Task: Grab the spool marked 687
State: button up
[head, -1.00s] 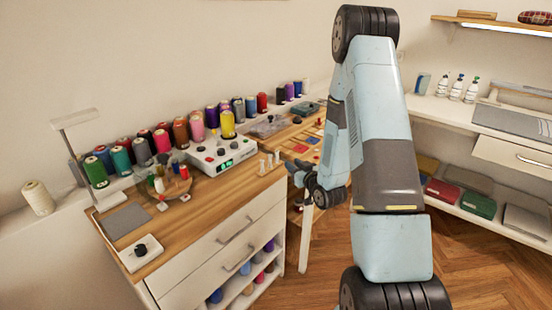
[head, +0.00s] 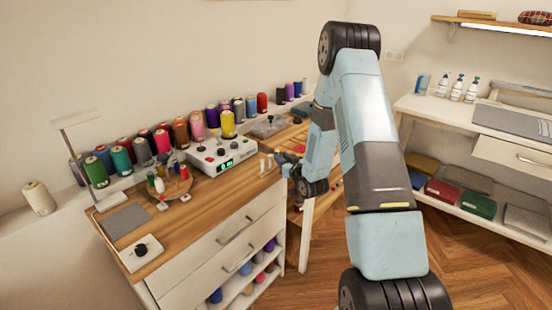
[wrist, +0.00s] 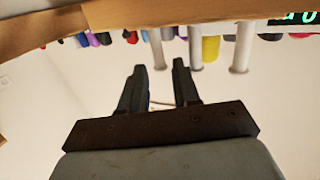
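Thread cones of many colours (head: 155,143) stand in a row along the back of the wooden desk (head: 207,190). Small pale upright spools (head: 264,164) stand near the desk's right edge. They also show in the wrist view, where the picture is upside down, as white cylinders (wrist: 243,48). No number is readable on any spool, so I cannot tell which is 687. My gripper (head: 287,164) is just right of the pale spools. In the wrist view my gripper (wrist: 162,78) is open, with nothing between its fingers.
A control box (head: 222,155) with a green display stands left of the pale spools. Further left are a small round holder (head: 170,186) with spools and a lamp (head: 75,120). Drawers (head: 225,240) and spool shelves lie below the desktop.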

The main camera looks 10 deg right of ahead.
jog(key=shift+f+x, duration=0.1)
jog(key=shift+x, duration=1.05)
jog(key=shift+f+x, duration=0.15)
jog(key=shift+x, duration=1.05)
jog(key=shift+c, duration=0.2)
jog(key=shift+s, duration=0.1)
grip_shut()
